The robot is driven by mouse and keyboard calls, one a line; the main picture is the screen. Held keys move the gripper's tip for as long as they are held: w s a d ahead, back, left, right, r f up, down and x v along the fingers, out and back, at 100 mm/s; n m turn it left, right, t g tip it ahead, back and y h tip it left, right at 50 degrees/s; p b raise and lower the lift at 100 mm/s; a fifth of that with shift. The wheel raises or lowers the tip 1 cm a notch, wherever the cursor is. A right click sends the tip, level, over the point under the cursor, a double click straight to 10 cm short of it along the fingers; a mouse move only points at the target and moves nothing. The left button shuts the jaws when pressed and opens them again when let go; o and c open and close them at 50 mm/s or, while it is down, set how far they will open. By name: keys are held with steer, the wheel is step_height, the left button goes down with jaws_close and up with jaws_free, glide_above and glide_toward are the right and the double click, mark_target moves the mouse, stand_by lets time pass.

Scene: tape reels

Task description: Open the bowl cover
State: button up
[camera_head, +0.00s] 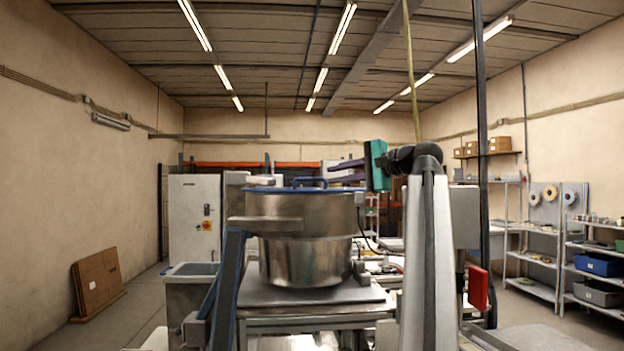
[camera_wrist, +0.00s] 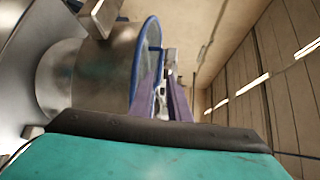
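A large metal bowl (camera_head: 302,240) stands in the middle of the head view. Its cover (camera_head: 285,189) lies flat on top with a blue rim and a blue handle (camera_head: 310,182). In the wrist view the bowl (camera_wrist: 85,75) appears on its side, with the cover's blue rim (camera_wrist: 137,65) beside my fingers. My gripper (camera_head: 334,172) has purple fingers pointing left, just above the right part of the cover, near the handle. The fingers also show in the wrist view (camera_wrist: 162,82), apart with a gap between them and nothing held. Whether they touch the cover is unclear.
The bowl stands on a grey machine platform (camera_head: 263,296). A blue-edged slanted beam (camera_head: 227,290) rises at its left. A metal bracket (camera_head: 262,223) crosses the bowl's upper left side. A red box (camera_head: 478,287) and shelves (camera_head: 594,265) are at the right.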

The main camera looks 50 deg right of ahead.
mark_target(312, 179)
steer(key=w, duration=0.3)
steer(key=w+f+p, duration=0.1)
steer(key=w, duration=0.2)
steer(key=w+a+p, duration=0.1)
steer(key=w, duration=0.2)
steer(key=shift+w+f, duration=0.25)
steer(key=shift+w, duration=0.05)
jaws_close()
stand_by(1.1)
